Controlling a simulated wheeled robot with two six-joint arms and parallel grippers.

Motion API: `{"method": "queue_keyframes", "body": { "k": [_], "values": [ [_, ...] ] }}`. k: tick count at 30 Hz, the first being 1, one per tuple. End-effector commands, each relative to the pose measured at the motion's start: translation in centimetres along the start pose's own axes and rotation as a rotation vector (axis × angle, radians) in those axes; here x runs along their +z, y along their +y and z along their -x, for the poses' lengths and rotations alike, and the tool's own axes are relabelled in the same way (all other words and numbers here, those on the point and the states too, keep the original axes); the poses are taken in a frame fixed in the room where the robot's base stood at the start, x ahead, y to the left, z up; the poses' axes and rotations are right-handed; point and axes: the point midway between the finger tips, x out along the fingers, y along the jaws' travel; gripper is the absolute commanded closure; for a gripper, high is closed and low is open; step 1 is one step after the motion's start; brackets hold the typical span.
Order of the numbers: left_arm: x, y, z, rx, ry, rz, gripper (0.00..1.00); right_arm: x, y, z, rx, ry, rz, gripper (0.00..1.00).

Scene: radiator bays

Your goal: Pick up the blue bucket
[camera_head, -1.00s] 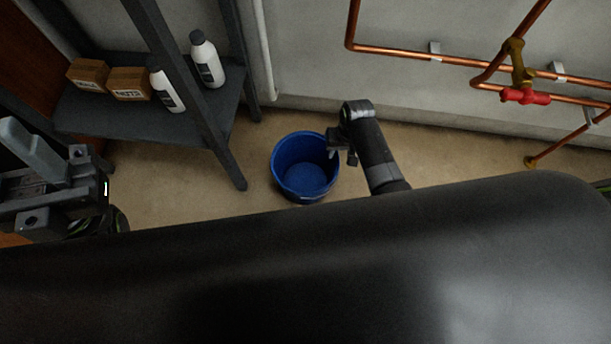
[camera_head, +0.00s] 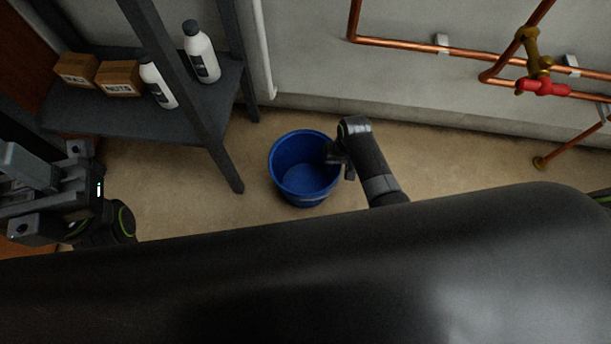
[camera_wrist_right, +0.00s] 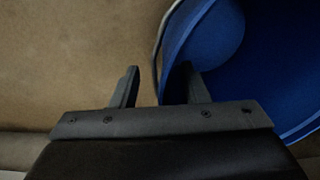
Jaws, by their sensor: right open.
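The blue bucket (camera_head: 304,184) stands upright on the floor in the head view, and its inside looks empty. My right gripper (camera_head: 337,158) is at the right side of its rim. In the right wrist view my right gripper (camera_wrist_right: 164,86) is open. One finger shows over the floor outside the bucket and the other over its blue inside (camera_wrist_right: 270,70), with the rim running between them. I cannot tell whether either finger touches the wall. My left gripper (camera_head: 42,190) is at the left edge of the head view, away from the bucket; its jaw opening is unclear.
A dark shelf (camera_head: 205,112) with two white bottles (camera_head: 202,55) and two cardboard boxes (camera_head: 119,78) stands left of the bucket. Copper pipes (camera_head: 450,52) with a red-handled valve (camera_head: 543,87) run along the wall at right. The floor (camera_head: 225,206) around the bucket is clear.

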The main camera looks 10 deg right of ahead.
Motion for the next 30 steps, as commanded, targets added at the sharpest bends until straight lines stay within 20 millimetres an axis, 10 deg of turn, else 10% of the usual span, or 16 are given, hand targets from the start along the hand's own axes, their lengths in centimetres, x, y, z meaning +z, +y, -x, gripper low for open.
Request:
{"method": "queue_keyframes", "body": {
  "k": [13, 30],
  "values": [
    [0.0, 0.0, 0.0, 0.007, -0.007, -0.001, 0.58, 0.0, 0.0, 0.1, 0.000, 0.000, 0.000, 1.00],
    [0.0, -0.1, -0.6, 0.009, -0.016, 0.003, 0.58, -0.1, -0.1, 1.1, -0.001, 0.001, 0.000, 1.00]
  ]
}}
